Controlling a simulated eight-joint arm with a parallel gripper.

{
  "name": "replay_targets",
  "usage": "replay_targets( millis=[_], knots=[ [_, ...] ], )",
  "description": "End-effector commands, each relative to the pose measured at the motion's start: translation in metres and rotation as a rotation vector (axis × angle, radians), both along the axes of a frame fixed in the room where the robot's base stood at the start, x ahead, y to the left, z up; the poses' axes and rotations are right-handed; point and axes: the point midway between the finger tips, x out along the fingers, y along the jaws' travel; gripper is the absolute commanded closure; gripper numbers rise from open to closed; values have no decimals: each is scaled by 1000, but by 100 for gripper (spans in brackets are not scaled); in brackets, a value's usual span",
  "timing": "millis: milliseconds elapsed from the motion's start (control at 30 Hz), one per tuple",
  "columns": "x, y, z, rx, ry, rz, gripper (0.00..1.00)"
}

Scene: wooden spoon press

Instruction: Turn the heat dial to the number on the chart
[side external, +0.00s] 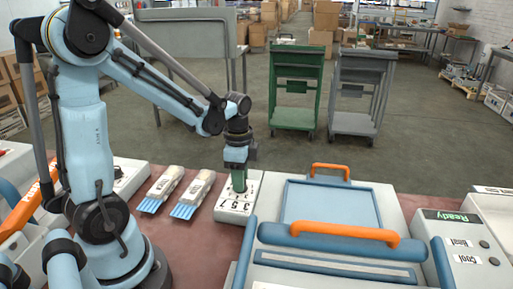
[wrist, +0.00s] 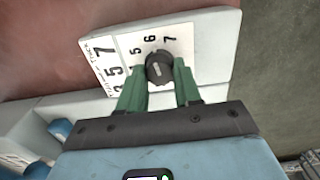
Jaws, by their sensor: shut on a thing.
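The heat dial (wrist: 159,68) is a round dark knob with a pale pointer mark, on a white scale plate; 5, 6 and 7 are readable around it in the wrist view. My gripper (wrist: 160,74) has its two green fingers on either side of the knob, shut on it. In the side view my gripper (side external: 239,182) points down at the white dial box (side external: 232,214) and hides the knob. I cannot tell which number the pointer meets.
Right of the dial box is a press (side external: 330,205) with an orange handle (side external: 330,233). Two white blocks with blue prongs (side external: 192,193) lie to its left. A panel (side external: 462,240) reading "Ready" stands at the far right. Carts (side external: 297,90) stand beyond the table.

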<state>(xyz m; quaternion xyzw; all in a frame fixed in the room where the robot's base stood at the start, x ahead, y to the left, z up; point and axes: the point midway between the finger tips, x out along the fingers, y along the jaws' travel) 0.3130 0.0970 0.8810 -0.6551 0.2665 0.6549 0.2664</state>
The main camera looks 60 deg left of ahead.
Motion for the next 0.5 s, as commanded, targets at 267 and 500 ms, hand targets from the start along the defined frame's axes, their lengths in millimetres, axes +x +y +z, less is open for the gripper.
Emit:
replay_targets(
  millis=[267, 500],
  knots=[
    [-1, 0, 0, -1, 2, -260, 97],
    [-1, 0, 0, -1, 2, -458, 97]
  ],
)
